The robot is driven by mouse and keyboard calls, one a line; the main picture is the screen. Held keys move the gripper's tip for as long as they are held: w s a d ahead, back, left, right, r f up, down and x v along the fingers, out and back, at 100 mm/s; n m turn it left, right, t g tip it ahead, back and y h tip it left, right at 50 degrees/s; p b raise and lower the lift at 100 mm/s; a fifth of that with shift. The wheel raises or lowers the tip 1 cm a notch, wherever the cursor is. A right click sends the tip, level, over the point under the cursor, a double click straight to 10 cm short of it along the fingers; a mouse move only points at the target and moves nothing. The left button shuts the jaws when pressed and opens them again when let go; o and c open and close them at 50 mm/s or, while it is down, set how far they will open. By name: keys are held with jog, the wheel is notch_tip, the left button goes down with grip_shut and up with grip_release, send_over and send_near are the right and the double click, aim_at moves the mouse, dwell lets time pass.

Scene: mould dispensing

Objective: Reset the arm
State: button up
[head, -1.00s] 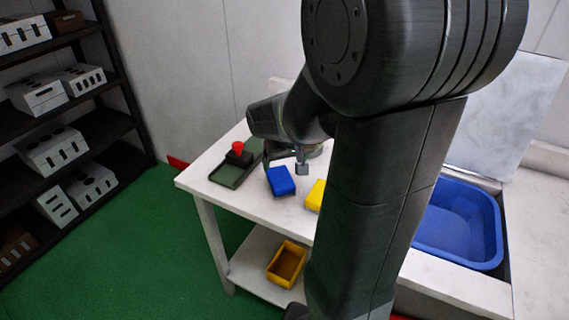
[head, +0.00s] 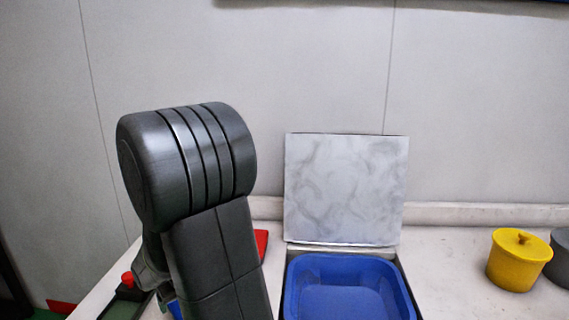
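My arm (head: 215,230) stands at the left of the head view, its large dark joint raised and its link running down out of the frame. A blue piece (head: 174,309) shows at the bottom edge beside the arm.
A blue basin (head: 345,285) sits in the counter at the bottom centre, with a raised marbled lid (head: 345,188) behind it. A yellow lidded pot (head: 517,260) and a grey pot (head: 560,258) stand at the right. The counter between basin and pots is clear.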

jog(key=x, duration=0.5)
jog(key=shift+s+d+b, duration=0.1)
jog(key=shift+d+b, duration=0.05)
jog(key=shift+b, duration=0.15)
jog(key=shift+r, duration=0.25)
